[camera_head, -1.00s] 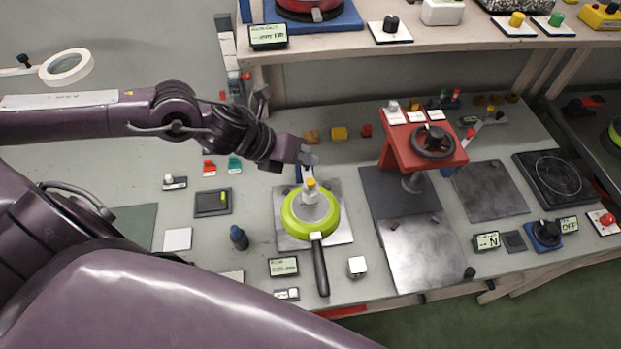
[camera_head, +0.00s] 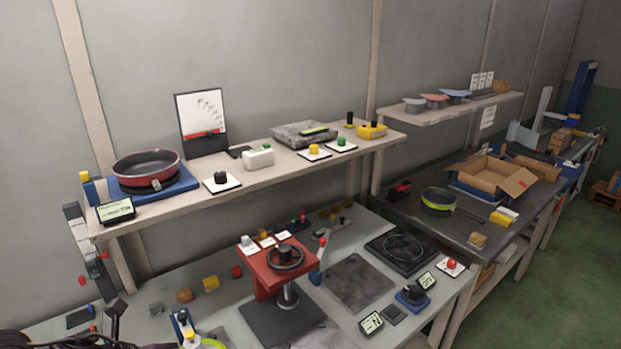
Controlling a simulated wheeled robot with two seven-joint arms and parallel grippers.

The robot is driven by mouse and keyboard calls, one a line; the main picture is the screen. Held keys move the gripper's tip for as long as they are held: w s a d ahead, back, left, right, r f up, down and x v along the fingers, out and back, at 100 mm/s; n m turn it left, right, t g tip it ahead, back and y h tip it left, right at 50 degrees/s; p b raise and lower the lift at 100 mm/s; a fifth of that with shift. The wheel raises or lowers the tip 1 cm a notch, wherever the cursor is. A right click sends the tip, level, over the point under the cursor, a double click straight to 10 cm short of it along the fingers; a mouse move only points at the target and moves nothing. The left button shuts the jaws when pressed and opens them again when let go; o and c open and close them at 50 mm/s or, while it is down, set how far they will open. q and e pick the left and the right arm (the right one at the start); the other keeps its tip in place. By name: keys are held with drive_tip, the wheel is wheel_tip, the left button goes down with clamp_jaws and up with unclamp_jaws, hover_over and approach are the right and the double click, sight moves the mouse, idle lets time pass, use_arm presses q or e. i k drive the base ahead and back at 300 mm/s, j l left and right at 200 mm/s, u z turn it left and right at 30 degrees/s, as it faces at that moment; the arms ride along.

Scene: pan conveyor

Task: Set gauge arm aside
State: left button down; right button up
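The green pan (camera_head: 213,344) shows only as a sliver of its rim at the bottom edge. A small upright piece with a blue post, white body and yellow top (camera_head: 186,326) stands just left of it. It may be the gauge arm, but I cannot tell for sure. Dark links of my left arm show at the lower left corner. Neither gripper's fingers are in view, so I cannot see whether anything is held or touched.
The red press stand (camera_head: 280,272) with a black handwheel stands on the bench beside a bare dark plate (camera_head: 357,282). The shelf (camera_head: 285,168) above holds a red pan (camera_head: 147,170). A second bench to the right bears another green-banded pan (camera_head: 438,201) and an open cardboard box (camera_head: 492,177).

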sight(177, 312)
drive_tip(key=k+l, duration=0.75)
drive_tip(key=k, duration=0.25)
